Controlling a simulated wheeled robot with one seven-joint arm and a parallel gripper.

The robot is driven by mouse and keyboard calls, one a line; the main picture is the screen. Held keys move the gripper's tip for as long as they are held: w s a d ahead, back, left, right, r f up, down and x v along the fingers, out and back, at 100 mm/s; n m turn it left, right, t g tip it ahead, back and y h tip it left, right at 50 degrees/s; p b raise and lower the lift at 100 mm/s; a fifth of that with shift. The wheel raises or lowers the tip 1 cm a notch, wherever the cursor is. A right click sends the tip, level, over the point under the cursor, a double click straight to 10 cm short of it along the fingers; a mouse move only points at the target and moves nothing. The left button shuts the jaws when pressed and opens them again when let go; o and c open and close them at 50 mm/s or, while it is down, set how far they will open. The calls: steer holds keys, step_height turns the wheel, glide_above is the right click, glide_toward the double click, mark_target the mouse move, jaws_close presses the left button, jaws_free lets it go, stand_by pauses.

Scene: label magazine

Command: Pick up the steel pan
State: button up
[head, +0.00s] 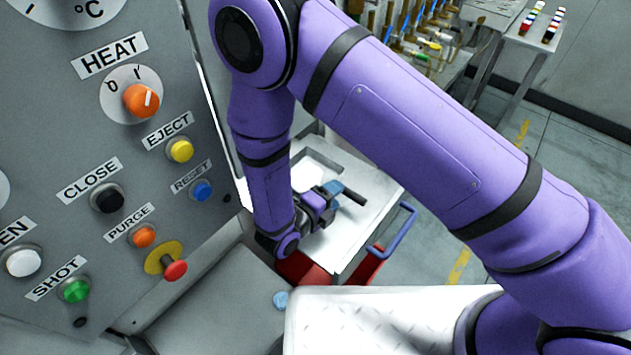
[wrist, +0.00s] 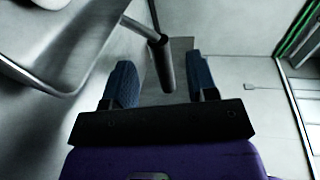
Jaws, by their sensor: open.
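The steel pan (head: 314,170) sits on top of the cart in the head view, partly hidden by my arm. Its dark handle (head: 352,195) sticks out to the right. In the wrist view the pan (wrist: 88,45) fills the upper left, and its black handle grip (wrist: 165,68) points down toward my gripper. My gripper (head: 328,195) is low over the cart at the handle. In the wrist view my gripper (wrist: 161,72) is open, with one blue finger on each side of the handle's end. The handle looks apart from both fingers; its depth between them is unclear.
The cart (head: 372,215) has a pale top, a blue push handle (head: 392,230) and red lower parts. A grey control panel (head: 120,220) with labelled buttons stands close on the left. A tread-plate surface (head: 380,310) is in front. Open floor (head: 425,235) lies to the right.

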steer(key=shift+x, duration=2.85)
steer(key=shift+w+a, duration=0.1)
steer(key=shift+c, duration=0.3)
jaws_close()
